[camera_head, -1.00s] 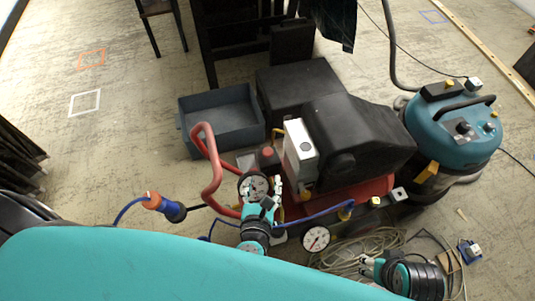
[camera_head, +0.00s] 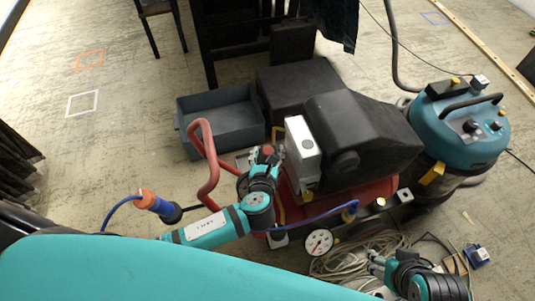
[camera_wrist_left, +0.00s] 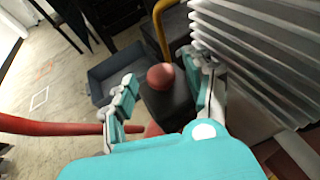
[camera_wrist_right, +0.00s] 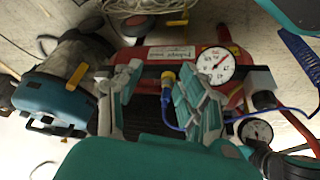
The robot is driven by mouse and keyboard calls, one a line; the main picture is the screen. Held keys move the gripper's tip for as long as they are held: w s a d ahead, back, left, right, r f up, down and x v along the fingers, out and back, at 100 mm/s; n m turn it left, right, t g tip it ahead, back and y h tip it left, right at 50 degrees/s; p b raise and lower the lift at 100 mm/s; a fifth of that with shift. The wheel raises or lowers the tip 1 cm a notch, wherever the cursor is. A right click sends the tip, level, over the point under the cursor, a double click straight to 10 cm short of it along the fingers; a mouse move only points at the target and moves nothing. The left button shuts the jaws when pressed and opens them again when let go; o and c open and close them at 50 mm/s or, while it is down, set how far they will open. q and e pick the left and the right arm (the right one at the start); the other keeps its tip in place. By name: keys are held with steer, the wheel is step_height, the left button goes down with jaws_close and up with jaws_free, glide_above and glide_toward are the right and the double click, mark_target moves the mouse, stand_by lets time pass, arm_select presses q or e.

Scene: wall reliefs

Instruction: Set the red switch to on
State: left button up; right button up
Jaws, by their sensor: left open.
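The red switch is a round red knob on top of a black box (camera_wrist_left: 165,104) on the red compressor (camera_head: 375,192). In the left wrist view the red knob (camera_wrist_left: 160,76) lies between my spread fingers, with no clear contact. In the head view my left gripper (camera_head: 266,156) is over the black box and partly hides the knob. My left gripper also shows open and empty in the left wrist view (camera_wrist_left: 168,80). My right gripper (camera_head: 377,262) is low at the right, away from the switch; in the right wrist view (camera_wrist_right: 158,82) its fingers are apart and empty.
A white finned housing (camera_wrist_left: 255,60) stands close beside my left gripper. A red curved handle (camera_head: 205,165) rises to its left. A grey-blue bin (camera_head: 222,118) lies behind. Gauges (camera_head: 319,242), hoses and a teal vacuum (camera_head: 460,130) are to the right.

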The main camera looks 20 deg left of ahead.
arm_select(q)
steer(key=shift+c, duration=0.3)
jaws_close()
steer(key=shift+r, duration=0.1)
arm_select(e)
steer(key=shift+r, duration=0.1)
arm_select(q)
steer(key=shift+r+p, duration=0.25)
steer(key=shift+p, duration=0.3)
steer(key=shift+r+p, duration=0.35)
steer(key=shift+p, duration=0.25)
steer(key=shift+r+p, duration=0.25)
steer(key=shift+p, duration=0.45)
steer(key=shift+w+f, duration=0.1)
arm_select(e)
steer(key=f, duration=0.1)
steer(key=s+f+g, duration=0.1)
steer(key=shift+d+f+g, duration=0.2)
steer(key=shift+f+g, duration=0.1)
steer(key=shift+f, duration=0.05)
arm_select(q)
steer(key=shift+o, duration=0.3)
jaws_free()
